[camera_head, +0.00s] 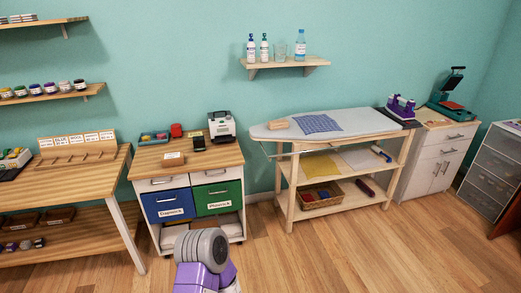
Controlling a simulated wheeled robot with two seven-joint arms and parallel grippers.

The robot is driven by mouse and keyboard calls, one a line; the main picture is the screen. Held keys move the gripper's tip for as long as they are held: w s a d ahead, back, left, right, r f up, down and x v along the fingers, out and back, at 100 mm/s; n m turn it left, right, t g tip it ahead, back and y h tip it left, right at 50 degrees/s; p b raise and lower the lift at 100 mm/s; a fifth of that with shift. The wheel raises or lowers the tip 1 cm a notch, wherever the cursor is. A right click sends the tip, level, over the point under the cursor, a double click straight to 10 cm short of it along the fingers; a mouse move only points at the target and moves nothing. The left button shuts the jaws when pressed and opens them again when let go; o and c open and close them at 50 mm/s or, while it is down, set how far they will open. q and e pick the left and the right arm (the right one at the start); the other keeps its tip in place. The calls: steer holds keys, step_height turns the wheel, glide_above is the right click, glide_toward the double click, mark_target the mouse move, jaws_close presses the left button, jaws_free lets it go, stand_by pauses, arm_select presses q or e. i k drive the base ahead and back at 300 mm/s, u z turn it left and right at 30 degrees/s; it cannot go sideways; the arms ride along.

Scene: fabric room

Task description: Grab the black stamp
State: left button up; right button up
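I cannot single out the black stamp for certain at this size. A small dark object (198,142) stands on the wooden top of the drawer cabinet (150,165), between a red item (176,130) and a white-and-black machine (221,125). Neither of my grippers shows; only a grey and purple part of me is at the bottom centre.
A wooden table (80,180) stands at the left. An ironing board (345,124) tops an open shelf unit at the centre right. A white cabinet (433,160) and a drawer tower (490,175) stand at the right. The wooden floor (350,255) in front is clear.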

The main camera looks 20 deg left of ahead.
mark_target(198, 142)
steer(key=z, duration=0.2)
steer(key=i, duration=0.9)
steer(key=u, duration=0.85)
steer(key=i, duration=1.6)
steer(key=u, duration=1.25)
